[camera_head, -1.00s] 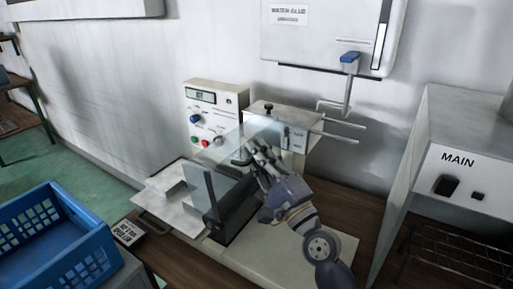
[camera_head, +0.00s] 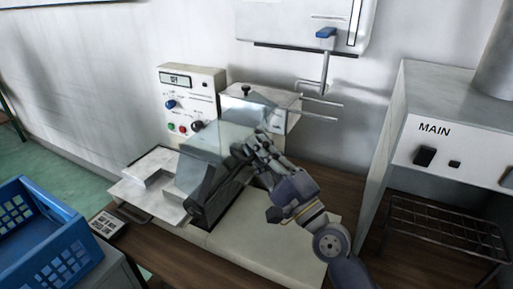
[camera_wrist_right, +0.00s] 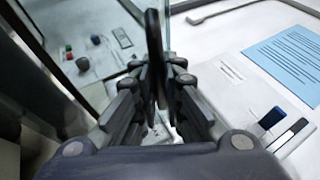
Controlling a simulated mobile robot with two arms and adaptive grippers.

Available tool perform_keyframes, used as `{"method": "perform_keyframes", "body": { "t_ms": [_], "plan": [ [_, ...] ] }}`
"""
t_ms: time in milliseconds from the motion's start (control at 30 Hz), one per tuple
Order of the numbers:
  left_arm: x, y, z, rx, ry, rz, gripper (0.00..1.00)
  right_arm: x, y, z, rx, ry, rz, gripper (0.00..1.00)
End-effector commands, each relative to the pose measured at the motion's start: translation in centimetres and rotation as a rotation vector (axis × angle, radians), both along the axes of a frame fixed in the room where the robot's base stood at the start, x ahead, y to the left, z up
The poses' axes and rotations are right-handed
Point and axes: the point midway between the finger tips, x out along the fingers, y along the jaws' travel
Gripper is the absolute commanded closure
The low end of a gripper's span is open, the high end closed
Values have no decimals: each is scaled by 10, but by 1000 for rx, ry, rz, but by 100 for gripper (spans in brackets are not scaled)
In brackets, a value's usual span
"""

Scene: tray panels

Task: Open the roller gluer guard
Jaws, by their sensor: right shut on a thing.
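The roller gluer (camera_head: 268,243) stands on the brown bench, a pale machine with a control box behind it. Its clear guard (camera_head: 205,148) is a see-through panel, tilted over the dark roller area. My right gripper (camera_head: 250,149) is at the right side of the guard, with its fingers shut on a dark handle. In the right wrist view the dark handle (camera_wrist_right: 155,45) stands between the fingers, and the clear panel shows beyond it. The gripper hides part of the handle and its joint to the guard. My left gripper is not in view.
The control box (camera_head: 188,84) with knobs and buttons stands behind. A glue tank (camera_head: 292,22) with a blue-handled tap (camera_head: 326,32) hangs above. A grey cabinet marked MAIN (camera_head: 460,150) is at right. A blue crate (camera_head: 60,255) and a small keypad (camera_head: 106,224) are at left.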

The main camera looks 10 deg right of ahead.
Motion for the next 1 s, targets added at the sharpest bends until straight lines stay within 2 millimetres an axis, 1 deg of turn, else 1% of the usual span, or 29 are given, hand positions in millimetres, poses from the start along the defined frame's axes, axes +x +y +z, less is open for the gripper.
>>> {"method": "perform_keyframes", "body": {
  "t_ms": [33, 333, 367, 400, 633, 767, 867, 1000],
  "plan": [
    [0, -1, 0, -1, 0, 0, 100, 0, 1, -4, -4, 7, 1, 100],
    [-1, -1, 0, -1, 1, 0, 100, 0, 1, -4, -2, 8, 3, 100],
    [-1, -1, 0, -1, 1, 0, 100, 0, 1, -4, -2, 8, 3, 89],
    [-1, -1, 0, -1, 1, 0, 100, 0, 1, -4, -2, 8, 3, 82],
    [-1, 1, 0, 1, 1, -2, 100, 0, 1, -2, 0, 5, 2, 82],
    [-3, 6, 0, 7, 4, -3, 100, -1, 0, -2, -1, 4, 2, 82],
    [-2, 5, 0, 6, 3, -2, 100, -5, -2, -5, -1, 4, 2, 82],
    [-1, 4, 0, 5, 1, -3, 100, -17, -9, -12, -5, 6, 2, 82]
  ]
}}
